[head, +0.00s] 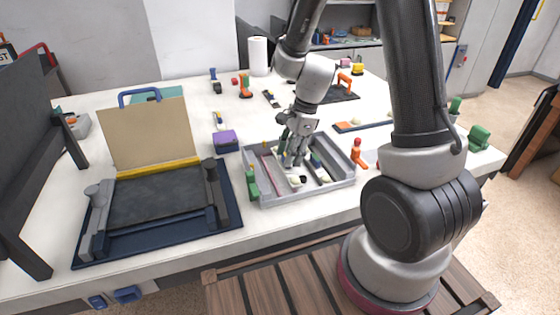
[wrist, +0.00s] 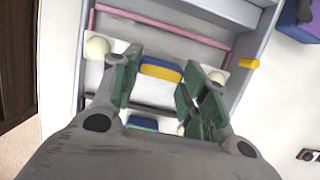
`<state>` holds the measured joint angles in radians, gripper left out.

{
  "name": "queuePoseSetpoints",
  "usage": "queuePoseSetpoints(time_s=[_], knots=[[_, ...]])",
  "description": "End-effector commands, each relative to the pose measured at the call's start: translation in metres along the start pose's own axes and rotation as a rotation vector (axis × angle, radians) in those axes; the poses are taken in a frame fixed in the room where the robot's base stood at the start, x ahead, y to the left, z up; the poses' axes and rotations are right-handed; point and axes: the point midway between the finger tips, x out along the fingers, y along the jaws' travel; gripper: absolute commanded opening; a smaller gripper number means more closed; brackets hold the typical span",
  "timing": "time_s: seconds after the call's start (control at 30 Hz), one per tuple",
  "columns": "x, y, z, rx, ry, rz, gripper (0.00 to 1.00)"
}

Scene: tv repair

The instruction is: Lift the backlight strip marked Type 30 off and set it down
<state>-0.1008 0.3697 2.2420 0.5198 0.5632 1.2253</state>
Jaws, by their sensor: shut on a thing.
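My gripper (head: 292,160) is down inside a grey tray (head: 315,192) on the white bench. The strip has white domes on either side of the fingers. It looks low in the tray; I cannot tell whether it touches the floor. No Type 30 marking can be read. A second block (wrist: 142,122), blue-green, shows nearer the palm, partly hidden by my gripper.
A pink strip (wrist: 160,27) lies along one side of the tray. A purple box (head: 226,141) stands just outside the tray. A dark blue fixture (head: 160,238) with an upright tan board (head: 148,134) stands to the left. A red-orange figure-like tool (head: 357,152) stands to the right.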

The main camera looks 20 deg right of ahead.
Motion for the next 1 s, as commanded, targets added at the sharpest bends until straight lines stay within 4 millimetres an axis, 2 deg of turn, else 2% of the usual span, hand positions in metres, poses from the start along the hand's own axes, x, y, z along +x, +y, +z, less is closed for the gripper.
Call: queuePoseSetpoints(time_s=[0.3,0.5,0.7,1.0], knots=[[-0.047,0.000,-0.050,0.004,0.000,-0.002,0.01],[-0.068,0.000,-0.073,0.002,0.000,-0.001,0.01],[-0.079,0.000,-0.084,0.000,-0.001,0.000,0.01],[-0.081,0.000,-0.086,-0.001,-0.001,0.001,0.01]])
